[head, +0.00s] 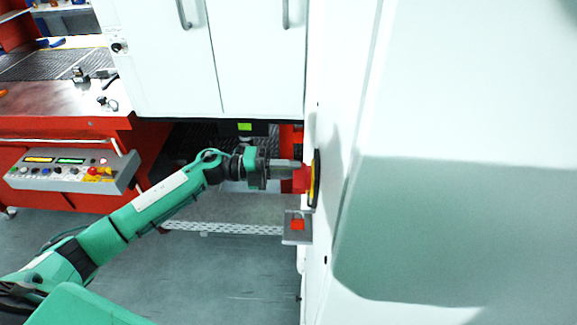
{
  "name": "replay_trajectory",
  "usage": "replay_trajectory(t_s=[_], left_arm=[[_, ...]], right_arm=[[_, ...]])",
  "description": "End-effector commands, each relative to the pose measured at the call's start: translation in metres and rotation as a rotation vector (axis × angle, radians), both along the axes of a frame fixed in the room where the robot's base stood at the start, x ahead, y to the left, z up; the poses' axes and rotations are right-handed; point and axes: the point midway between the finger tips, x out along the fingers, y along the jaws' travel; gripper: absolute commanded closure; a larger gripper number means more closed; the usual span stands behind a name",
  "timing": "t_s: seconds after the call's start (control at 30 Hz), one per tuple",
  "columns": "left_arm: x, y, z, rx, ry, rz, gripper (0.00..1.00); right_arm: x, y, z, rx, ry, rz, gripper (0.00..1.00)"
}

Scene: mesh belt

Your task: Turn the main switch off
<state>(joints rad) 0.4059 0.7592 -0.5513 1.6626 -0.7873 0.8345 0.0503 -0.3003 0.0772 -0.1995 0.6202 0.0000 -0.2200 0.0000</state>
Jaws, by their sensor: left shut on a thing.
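The main switch (303,180) is a red handle on a yellow and black round plate, mounted on the side of the white cabinet. I see it nearly edge-on, so the angle of its handle is hard to tell. My left gripper (291,172) reaches in from the left at the height of the switch. Its fingers are shut on the red handle. The fingers hide part of the handle. My right gripper is not in view.
The white cabinet (450,90) fills the right side. A control panel (75,170) with buttons is at the left, on a red-framed machine. The grey floor at lower middle is clear.

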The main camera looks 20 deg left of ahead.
Motion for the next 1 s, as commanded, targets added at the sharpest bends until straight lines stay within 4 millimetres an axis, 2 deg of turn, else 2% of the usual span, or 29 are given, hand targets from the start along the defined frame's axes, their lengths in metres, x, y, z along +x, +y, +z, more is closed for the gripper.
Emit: replay_trajectory(t_s=[0.67,0.7,0.77,1.0], left_arm=[[0.0001,0.0001,-0.0017,-0.016,0.055,0.001,1.00],[0.0001,0.0001,-0.0018,-0.016,0.055,0.001,0.72],[0.0002,0.0000,-0.0017,-0.015,0.054,0.000,0.60],[0.0001,-0.0001,-0.0016,-0.015,0.053,0.000,0.58]], right_arm=[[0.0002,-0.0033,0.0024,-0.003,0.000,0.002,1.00],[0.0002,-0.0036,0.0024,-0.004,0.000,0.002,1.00],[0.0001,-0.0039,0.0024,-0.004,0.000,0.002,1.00],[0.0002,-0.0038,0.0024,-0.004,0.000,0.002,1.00]])
